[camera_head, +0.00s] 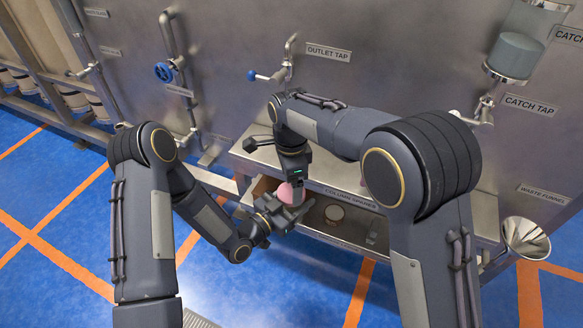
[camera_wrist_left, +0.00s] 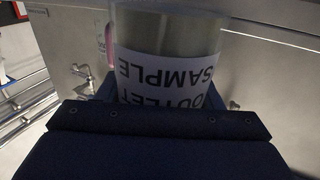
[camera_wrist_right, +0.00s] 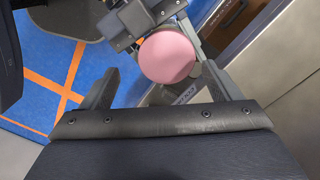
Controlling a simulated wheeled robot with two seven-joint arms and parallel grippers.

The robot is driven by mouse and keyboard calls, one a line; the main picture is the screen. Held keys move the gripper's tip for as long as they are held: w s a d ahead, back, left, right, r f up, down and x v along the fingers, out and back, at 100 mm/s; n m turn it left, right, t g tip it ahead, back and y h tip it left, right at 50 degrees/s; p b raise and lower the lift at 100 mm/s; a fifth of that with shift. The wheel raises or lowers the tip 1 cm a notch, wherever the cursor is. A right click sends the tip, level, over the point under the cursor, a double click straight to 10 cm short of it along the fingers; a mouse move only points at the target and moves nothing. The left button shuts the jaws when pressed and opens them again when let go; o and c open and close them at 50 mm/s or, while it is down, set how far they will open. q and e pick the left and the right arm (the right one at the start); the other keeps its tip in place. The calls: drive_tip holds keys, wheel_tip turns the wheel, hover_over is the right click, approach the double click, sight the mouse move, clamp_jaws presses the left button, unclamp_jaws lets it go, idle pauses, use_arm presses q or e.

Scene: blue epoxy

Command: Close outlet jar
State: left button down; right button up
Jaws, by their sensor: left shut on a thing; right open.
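The outlet jar (camera_wrist_left: 168,60) is a clear jar with a white label reading OUTLET SAMPLE, upside down in the left wrist view. My left gripper (camera_head: 284,212) is shut on it above the open drawer. A round pink lid (camera_wrist_right: 167,57) shows over the jar in the right wrist view; its pink (camera_head: 287,192) also shows in the head view. I cannot tell whether the lid is seated. My right gripper (camera_wrist_right: 160,75) is open above the lid, its fingers on either side and apart from it. Most of the jar is hidden by the grippers in the head view.
The open drawer (camera_head: 350,240) below holds a pale round item (camera_head: 334,213) and a small glass item (camera_head: 372,238). A steel ledge (camera_head: 265,157) and the wall with the outlet tap (camera_head: 270,76) stand behind. A waste funnel (camera_head: 525,236) is at the right.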

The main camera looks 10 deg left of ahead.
drive_tip(key=n, duration=0.5)
drive_tip(key=shift+s+a+f+n, duration=0.1)
drive_tip(key=shift+s+f+n, duration=0.15)
drive_tip(key=shift+n, duration=0.15)
drive_tip(key=n, duration=0.5)
drive_tip(key=shift+s+n+g, duration=0.2)
drive_tip(key=shift+n+g, duration=0.1)
drive_tip(key=shift+n, duration=0.1)
drive_tip(key=n, duration=0.5)
drive_tip(key=shift+a+r+n, duration=0.15)
drive_tip(key=shift+n, duration=0.15)
drive_tip(key=n, duration=0.5)
drive_tip(key=shift+r, duration=0.25)
drive_tip(key=n, duration=0.5)
drive_tip(key=shift+w+r+n, duration=0.1)
drive_tip(key=shift+r+n, duration=0.2)
drive_tip(key=shift+r, duration=0.1)
drive_tip(key=n, duration=0.2)
drive_tip(key=r+n, duration=0.1)
drive_tip(key=n, duration=0.2)
drive_tip(key=shift+w, duration=0.2)
drive_tip(key=n, duration=0.3)
drive_tip(key=r+n, duration=0.1)
drive_tip(key=shift+w+n, duration=0.25)
drive_tip(key=shift+n, duration=0.15)
drive_tip(key=n, duration=0.2)
drive_tip(key=r+n+t, duration=0.1)
drive_tip(key=n, duration=0.1)
drive_tip(key=shift+w+d, duration=0.25)
